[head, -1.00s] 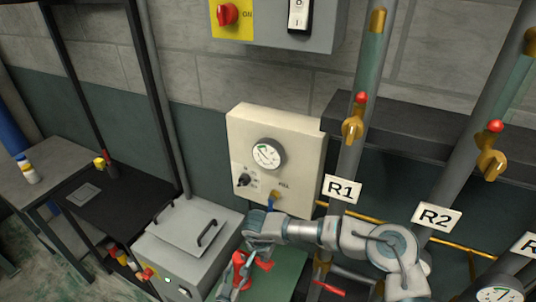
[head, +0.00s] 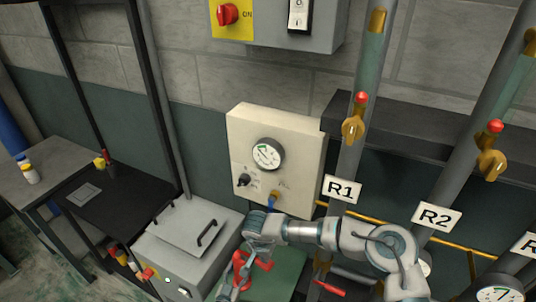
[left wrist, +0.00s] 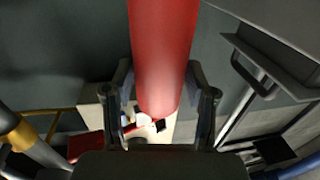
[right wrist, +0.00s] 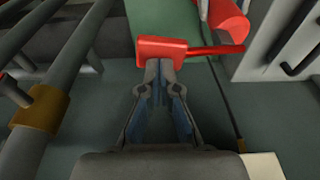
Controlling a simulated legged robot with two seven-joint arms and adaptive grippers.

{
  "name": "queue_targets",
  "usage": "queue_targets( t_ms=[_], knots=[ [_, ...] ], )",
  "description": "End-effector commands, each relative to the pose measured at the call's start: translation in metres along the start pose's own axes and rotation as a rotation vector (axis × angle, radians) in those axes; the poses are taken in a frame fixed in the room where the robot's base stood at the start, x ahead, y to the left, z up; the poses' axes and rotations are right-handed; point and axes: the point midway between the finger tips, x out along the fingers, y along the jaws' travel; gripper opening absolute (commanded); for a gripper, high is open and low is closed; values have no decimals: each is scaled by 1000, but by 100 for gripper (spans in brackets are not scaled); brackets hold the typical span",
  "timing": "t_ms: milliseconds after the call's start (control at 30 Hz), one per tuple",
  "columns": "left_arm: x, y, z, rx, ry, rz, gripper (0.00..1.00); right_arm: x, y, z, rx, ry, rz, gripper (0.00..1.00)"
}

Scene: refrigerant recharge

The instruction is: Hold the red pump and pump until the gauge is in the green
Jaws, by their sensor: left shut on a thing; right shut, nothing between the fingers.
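The red pump (head: 240,266) stands low at the bottom of the head view, in front of the cream panel. My left gripper (left wrist: 165,95) is shut on its red cylinder (left wrist: 163,45), with a finger on each side. My right gripper (right wrist: 160,70) is shut and empty. Its fingertips are at the red pump handle (right wrist: 163,50), seemingly against it, and the handle is not between them. The round gauge (head: 268,154) sits on the cream panel. It has a green arc, but the needle is too small to read surely.
A blue hose end (head: 272,202) is at the panel's fill port. A grey lidded box (head: 190,238) stands left of the pump. Pipes with brass valves (head: 353,128) and a red lever (head: 330,289) are to the right.

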Motion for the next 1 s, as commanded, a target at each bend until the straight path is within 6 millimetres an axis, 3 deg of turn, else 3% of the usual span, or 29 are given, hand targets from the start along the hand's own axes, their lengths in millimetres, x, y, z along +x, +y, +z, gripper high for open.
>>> queue_targets(
  t_ms=[1000],
  knots=[
    [0, 0, -1, 1, 3, 1, 0, 40, -1, 8, -1, 0, -1, 0]
  ],
)
